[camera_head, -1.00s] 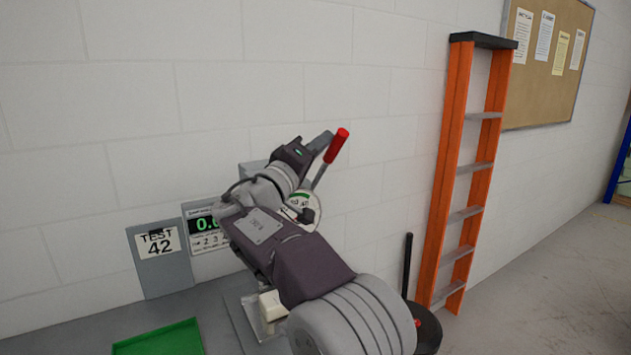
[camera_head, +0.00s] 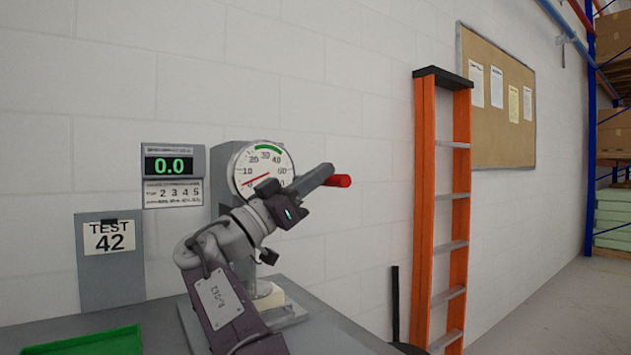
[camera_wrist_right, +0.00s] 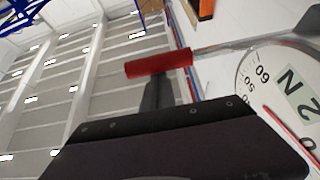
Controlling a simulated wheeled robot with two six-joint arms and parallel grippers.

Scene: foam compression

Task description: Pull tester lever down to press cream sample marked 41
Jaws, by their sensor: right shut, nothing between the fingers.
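The tester has a round dial (camera_head: 263,170) with its red needle near the low end. The lever's red grip (camera_head: 339,181) sticks out to the right of the dial; its shaft is mostly hidden behind my gripper. My right gripper (camera_head: 324,172) is shut and empty, its fingertips close beside the grip. In the wrist view the red grip (camera_wrist_right: 158,63) lies across the tips of the shut fingers (camera_wrist_right: 157,92); contact is unclear. A cream sample (camera_head: 272,298) sits low on the tester base, partly hidden by my arm; no mark on it is readable. My left gripper is out of view.
The display (camera_head: 170,164) reads 0.0. A placard (camera_head: 110,238) reads TEST 42. A green tray (camera_head: 85,343) lies at the front left. An orange ladder (camera_head: 424,210) leans on the wall at right. The wall between dial and ladder is clear.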

